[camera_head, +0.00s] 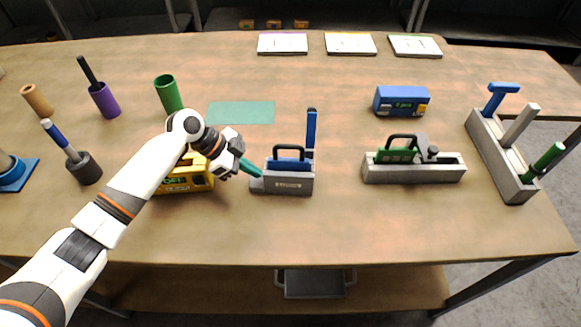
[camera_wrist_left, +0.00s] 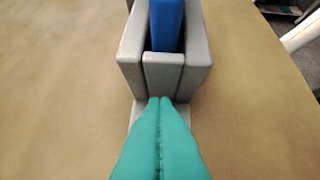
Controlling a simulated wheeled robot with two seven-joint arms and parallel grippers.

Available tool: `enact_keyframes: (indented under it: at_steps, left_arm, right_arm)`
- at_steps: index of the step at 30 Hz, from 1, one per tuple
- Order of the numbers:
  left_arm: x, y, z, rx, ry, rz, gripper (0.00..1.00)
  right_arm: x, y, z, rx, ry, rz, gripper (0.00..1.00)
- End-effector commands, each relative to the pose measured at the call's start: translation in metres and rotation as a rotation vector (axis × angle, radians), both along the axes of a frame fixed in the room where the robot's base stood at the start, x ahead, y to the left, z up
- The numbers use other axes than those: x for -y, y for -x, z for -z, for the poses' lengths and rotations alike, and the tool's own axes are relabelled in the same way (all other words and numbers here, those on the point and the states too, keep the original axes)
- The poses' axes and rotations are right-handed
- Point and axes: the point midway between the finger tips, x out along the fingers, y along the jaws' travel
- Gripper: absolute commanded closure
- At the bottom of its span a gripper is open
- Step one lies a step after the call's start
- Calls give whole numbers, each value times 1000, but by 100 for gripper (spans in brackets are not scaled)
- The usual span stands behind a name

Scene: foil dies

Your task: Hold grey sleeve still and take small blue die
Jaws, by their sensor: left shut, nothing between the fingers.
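The grey sleeve (camera_head: 290,187) stands near the middle of the table and also shows in the left wrist view (camera_wrist_left: 131,60). A blue die (camera_head: 288,164) with a dark arched handle sits in it, its lower part hidden by the sleeve walls. Its blue top shows in the left wrist view (camera_wrist_left: 166,25). My left gripper (camera_head: 260,175) has its teal fingers pressed together, empty, at the left end of the sleeve. In the left wrist view the fingertips (camera_wrist_left: 160,100) are at the sleeve's end face; I cannot tell whether they touch. My right gripper is not in view.
A blue upright bar (camera_head: 310,132) stands just behind the sleeve. A yellow block (camera_head: 190,180) lies under my left forearm. A grey holder (camera_head: 413,173) with a green tool stands to the right, a blue van-like box (camera_head: 401,101) behind it. Table in front is clear.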

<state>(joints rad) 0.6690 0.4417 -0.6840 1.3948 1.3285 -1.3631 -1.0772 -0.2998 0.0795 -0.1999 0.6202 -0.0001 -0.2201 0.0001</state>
Motion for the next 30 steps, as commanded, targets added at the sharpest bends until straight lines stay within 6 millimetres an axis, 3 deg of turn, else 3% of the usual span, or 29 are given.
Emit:
enact_keyframes:
  at_steps: [30]
  left_arm:
    - [0, 1, 13, -4, -2, 0, 100]
  right_arm:
    - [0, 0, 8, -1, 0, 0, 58]
